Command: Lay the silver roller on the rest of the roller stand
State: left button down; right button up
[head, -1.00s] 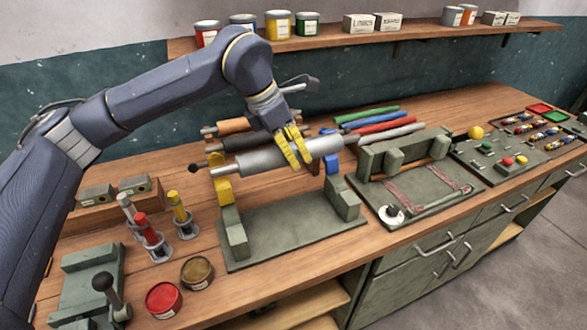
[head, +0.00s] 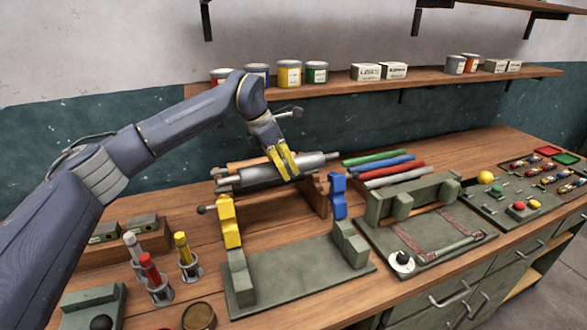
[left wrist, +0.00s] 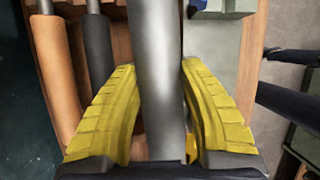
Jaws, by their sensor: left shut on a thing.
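The silver roller (head: 250,176) lies level between the yellow fingers of my left gripper (head: 290,174), which is shut around its body. It also shows running lengthwise between the fingertips in the left wrist view (left wrist: 157,60). It is over or beside a wooden stand (head: 316,195) that carries an orange-brown roller (left wrist: 55,70) and a black roller (left wrist: 97,50). I cannot tell whether it touches the stand. In front is a green base (head: 295,272) with a yellow post (head: 229,222) and a blue post (head: 337,195). My right gripper is out of view.
Coloured rods (head: 378,162) lie right of the wooden stand. A green fixture (head: 425,192) stands at the right, with a panel of knobs beyond. Upright markers (head: 151,275) stand front left. A shelf (head: 440,80) with cans and boxes hangs behind.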

pick_arm(q)
jog(key=w+a+f, duration=0.1)
jog(key=f, duration=0.5)
jog(key=w+a+f, duration=0.1)
jog(key=w+f, duration=0.1)
jog(key=f, duration=0.3)
jog(key=shift+a+f+m, duration=0.25)
jog(key=shift+f+m, duration=0.1)
jog(key=shift+m, duration=0.05)
dwell(0.4)
jog(key=c, duration=0.8)
grip_release()
jog(key=shift+c, duration=0.2)
jog(key=shift+o, duration=0.6)
jog(key=shift+f, duration=0.15)
jog(key=shift+a, duration=0.1)
